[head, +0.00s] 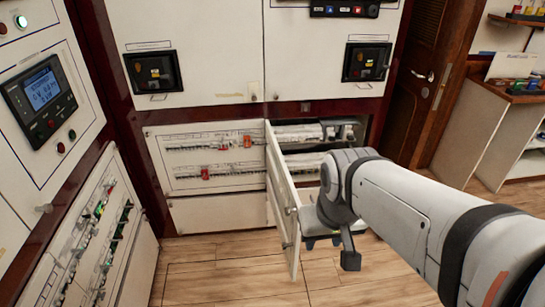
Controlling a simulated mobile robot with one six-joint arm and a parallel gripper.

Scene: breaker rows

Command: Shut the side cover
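The side cover (283,200) is a white panel standing open in the lower middle of the head view. It is swung out toward me from the left edge of its opening and is seen nearly edge-on. Behind it, the open compartment (310,140) shows rows of pale breakers; the arm hides its lower right part. My gripper (330,246) is low, just right of the cover's free edge, mostly hidden by my wrist. I cannot tell whether it touches the cover, nor whether its fingers are open or shut.
Left of the opening is a flat breaker panel (205,160) with red tags. A control cabinet with a display (45,90) stands at far left. A wooden door (425,75) and shelves (500,120) are at right. The wooden floor (215,265) in front is clear.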

